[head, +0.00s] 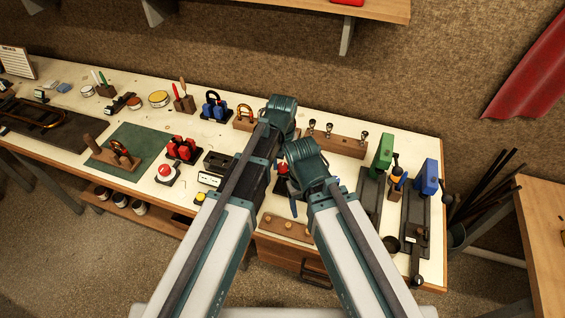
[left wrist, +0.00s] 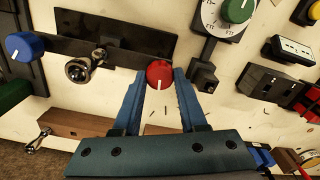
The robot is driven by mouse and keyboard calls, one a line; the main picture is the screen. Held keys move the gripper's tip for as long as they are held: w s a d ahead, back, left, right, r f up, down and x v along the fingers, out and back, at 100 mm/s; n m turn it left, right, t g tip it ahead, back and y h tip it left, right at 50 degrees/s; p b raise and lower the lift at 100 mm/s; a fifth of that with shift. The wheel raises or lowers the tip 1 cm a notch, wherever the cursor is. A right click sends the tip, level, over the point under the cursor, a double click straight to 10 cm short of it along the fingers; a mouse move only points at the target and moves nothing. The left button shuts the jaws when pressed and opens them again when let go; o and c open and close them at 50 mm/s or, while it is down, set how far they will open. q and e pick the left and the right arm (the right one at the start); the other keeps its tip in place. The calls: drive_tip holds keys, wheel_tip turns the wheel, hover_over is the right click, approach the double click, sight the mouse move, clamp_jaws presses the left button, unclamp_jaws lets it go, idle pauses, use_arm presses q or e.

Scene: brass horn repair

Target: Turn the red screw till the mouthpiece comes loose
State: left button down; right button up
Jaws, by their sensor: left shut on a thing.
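The red screw (left wrist: 159,74) is a round red knob with a white line, at the end of a dark fixture (left wrist: 125,47). My left gripper (left wrist: 160,82) is shut on it, one blue finger on each side. A shiny metal mouthpiece (left wrist: 78,70) sits at the fixture's slotted part, left of the screw in the left wrist view; I cannot tell how firmly it is held. In the head view a bit of the red screw (head: 283,168) shows between my arms, which hide the mouthpiece. A blue piece below it may be my right gripper (head: 294,208); its jaws are hidden.
A green dial (left wrist: 238,10) on a white scale stands close to the screw. A blue knob (left wrist: 24,46) is at the left. A wooden rack (head: 345,146) holds several mouthpieces behind. Green (head: 384,152) and blue (head: 430,176) tools stand at the bench's right.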

use_arm(q)
drive_tip(key=m, duration=0.4)
drive_tip(key=shift+m, duration=0.3)
drive_tip(key=m, duration=0.5)
drive_tip(key=shift+m, duration=0.3)
drive_tip(key=m, duration=1)
drive_tip(key=shift+c, duration=2.2)
unclamp_jaws()
